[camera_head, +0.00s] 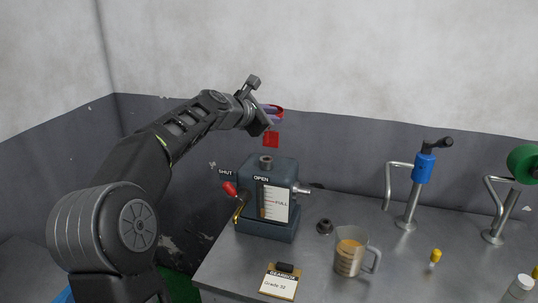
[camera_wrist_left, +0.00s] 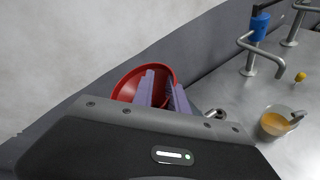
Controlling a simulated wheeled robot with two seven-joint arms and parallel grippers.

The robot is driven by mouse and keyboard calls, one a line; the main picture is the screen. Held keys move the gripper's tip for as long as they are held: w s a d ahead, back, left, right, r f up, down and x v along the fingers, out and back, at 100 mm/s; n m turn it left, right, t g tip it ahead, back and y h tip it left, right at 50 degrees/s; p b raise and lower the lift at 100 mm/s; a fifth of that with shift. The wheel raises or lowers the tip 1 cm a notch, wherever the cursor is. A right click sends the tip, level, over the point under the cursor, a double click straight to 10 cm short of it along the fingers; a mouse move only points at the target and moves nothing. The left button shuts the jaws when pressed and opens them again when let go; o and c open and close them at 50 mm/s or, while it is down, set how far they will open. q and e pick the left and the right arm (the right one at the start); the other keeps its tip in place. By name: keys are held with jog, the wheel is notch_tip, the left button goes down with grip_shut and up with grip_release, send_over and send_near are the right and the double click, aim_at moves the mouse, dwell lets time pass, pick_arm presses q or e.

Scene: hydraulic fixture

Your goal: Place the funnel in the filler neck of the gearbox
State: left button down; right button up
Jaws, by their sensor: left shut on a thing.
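The red funnel (camera_head: 271,138) is held in the air above the gearbox in the head view, and its wide rim faces up. In the left wrist view the funnel (camera_wrist_left: 128,88) sits behind and between the pale purple fingers. My left gripper (camera_head: 270,114) is shut on the funnel. The gearbox (camera_head: 284,172) is a dark grey block with a sight gauge marked FULL and OPEN/SHUT labels. Its filler neck (camera_head: 266,161) is the short round opening on top, below the funnel with a gap between them. My right gripper is not in view.
A measuring jug (camera_head: 349,262) with amber liquid stands right of the gearbox. A dark cap (camera_head: 324,227) lies between them. A red-handled lever (camera_head: 231,189) is on the gearbox's left side. A "Grade 32" card (camera_head: 279,284) lies in front. Blue (camera_head: 423,168) and green (camera_head: 522,163) fixtures stand right.

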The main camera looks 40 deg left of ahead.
pick_arm(q)
notch_tip(320, 180, down, 4)
jog(key=shift+f+b, duration=0.15)
jog(key=shift+b, duration=0.35)
jog(key=shift+f+b, duration=0.75)
jog(key=shift+f, duration=1.1)
jog(key=shift+f, duration=0.2)
jog(key=c, duration=1.3)
grip_release()
jog(key=shift+r, duration=0.1)
